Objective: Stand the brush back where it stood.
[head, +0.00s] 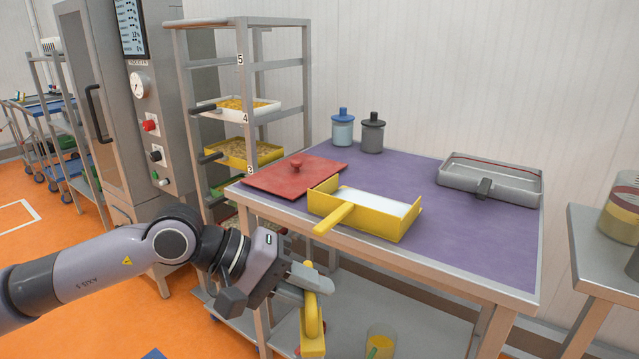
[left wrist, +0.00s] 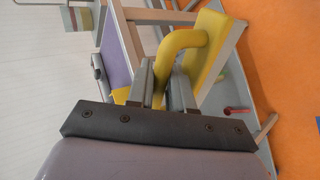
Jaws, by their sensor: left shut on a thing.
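The yellow brush (head: 312,318) hangs roughly upright from my left gripper (head: 306,281), in front of the purple-topped table. My left gripper is shut on its handle. In the left wrist view the curved yellow handle (left wrist: 184,38) passes between the two fingers of the left gripper (left wrist: 163,88), and a broad yellow part of the brush (left wrist: 209,48) lies to its right. The brush's lower end is near the bottom of the head view, over the lower shelf; I cannot tell whether it touches anything. My right gripper is not in view.
The purple table (head: 400,173) holds a yellow tray with a handle (head: 402,226), a red lid (head: 279,179), two jars and a metal tray (head: 492,181). A yellow cup (head: 381,342) stands on the lower shelf (head: 430,320). A tray rack (head: 190,100) stands behind left.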

